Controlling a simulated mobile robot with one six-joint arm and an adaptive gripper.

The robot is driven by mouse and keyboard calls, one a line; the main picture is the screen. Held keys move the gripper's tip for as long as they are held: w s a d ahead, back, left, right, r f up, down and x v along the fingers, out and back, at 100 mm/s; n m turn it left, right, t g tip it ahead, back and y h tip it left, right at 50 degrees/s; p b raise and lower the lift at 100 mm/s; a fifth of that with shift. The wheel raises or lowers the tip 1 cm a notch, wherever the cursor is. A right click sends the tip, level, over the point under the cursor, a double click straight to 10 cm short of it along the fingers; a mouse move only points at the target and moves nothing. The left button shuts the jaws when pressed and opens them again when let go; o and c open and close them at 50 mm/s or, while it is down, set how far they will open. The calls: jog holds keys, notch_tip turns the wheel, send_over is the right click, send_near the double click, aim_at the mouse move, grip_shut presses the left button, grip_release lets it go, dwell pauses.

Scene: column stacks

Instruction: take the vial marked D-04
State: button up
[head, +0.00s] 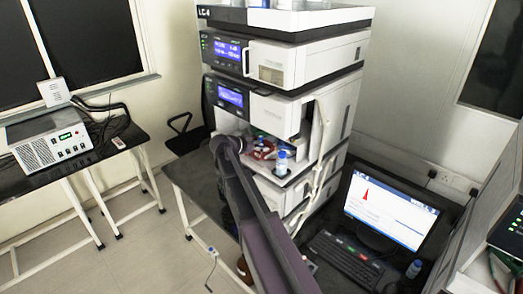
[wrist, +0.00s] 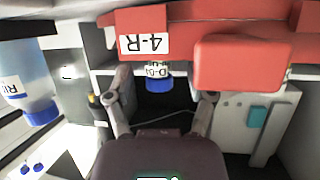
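The vial marked D-04 (wrist: 158,84) shows in the wrist view with a white label and a blue cap, which points down in the picture. The label's last digit is partly cut off. Its upper part is hidden behind a red rack (wrist: 240,65) that bears a white tag reading "4-R". My gripper (wrist: 164,97) is open, with a finger on either side of the vial in the picture. I see no contact, and the depth gap is unclear. In the head view my arm reaches into the instrument stack's open bay, where the red rack (head: 262,150) partly shows; my fingers are hidden there.
A larger bottle with a blue cap (wrist: 40,112) stands close at left in the wrist view. In the head view a blue-capped bottle (head: 282,160) stands at the bay's front. The bay's open door (head: 320,130) is at right. A monitor (head: 388,210) stands lower right.

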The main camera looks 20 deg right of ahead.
jog(key=c, duration=0.9)
jog(key=shift+r, duration=0.15)
notch_tip(320, 180, up, 2)
jog(key=p, duration=0.2)
jog(key=shift+r+p, duration=0.25)
jog(key=shift+p, duration=0.15)
jog(key=s+a, duration=0.2)
jog(key=s, duration=0.3)
jog(key=s+a+r+p, duration=0.1)
jog(key=s+a, duration=0.1)
jog(key=s, duration=0.2)
jog(key=s+a+r+p, duration=0.1)
jog(key=s+a, duration=0.1)
jog(key=s, duration=0.3)
jog(key=shift+s+a+r, duration=0.1)
jog(key=shift+s+a, duration=0.2)
jog(key=shift+a, duration=0.05)
